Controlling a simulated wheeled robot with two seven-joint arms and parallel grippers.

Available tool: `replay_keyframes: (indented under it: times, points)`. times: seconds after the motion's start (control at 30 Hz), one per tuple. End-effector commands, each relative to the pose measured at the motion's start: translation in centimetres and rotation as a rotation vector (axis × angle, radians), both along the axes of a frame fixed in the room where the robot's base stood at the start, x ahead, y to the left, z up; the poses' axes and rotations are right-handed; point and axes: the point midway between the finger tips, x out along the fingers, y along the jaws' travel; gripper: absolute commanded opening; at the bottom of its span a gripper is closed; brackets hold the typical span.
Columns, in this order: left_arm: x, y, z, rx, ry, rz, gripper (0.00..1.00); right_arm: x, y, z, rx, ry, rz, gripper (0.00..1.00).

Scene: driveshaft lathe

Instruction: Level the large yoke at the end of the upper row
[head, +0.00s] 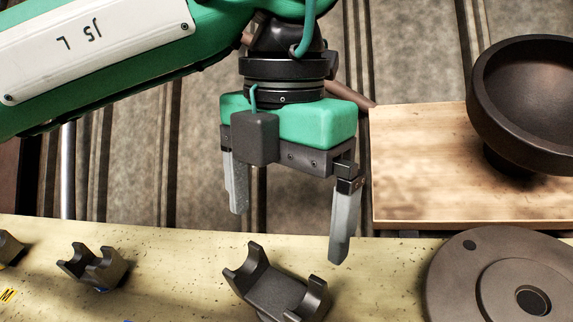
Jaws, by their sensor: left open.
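A large dark yoke (276,291) with two raised ears sits on the pale speckled table, low in the middle of the head view. It is turned at an angle to the table's edge, and its lower end is cut off by the frame. A smaller dark yoke (93,264) stands to its left. My left gripper (290,232) comes down from above, open and empty, its two fingers wide apart. Its right fingertip appears just above the large yoke's right ear in the picture; I see no contact. My right gripper is not in view.
Another dark part (8,248) is cut off at the left edge, near a yellow label (7,296). A dark round flange (497,285) lies at the right. A big dark bowl-shaped part (530,85) stands on a wooden board (420,165) behind. Bare table (180,262) lies between the yokes.

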Motion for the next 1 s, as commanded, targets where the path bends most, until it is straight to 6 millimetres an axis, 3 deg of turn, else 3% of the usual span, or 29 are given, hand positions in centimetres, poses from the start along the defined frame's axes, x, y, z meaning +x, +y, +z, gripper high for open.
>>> replay_keyframes:
  times: [0.3,0.5,0.9,1.0]
  points:
    - [3.0,0.1,-5.2,0.002,0.002,0.001,1.0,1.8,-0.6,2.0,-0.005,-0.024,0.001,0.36]
    - [4.1,0.0,-7.4,0.001,0.002,0.001,1.0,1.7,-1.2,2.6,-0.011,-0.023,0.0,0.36]
    - [4.4,0.0,-8.1,-0.001,0.001,0.001,1.0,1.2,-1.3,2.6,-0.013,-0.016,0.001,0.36]
    - [4.4,0.0,-8.1,-0.001,0.001,0.001,0.82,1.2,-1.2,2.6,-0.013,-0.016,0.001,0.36]
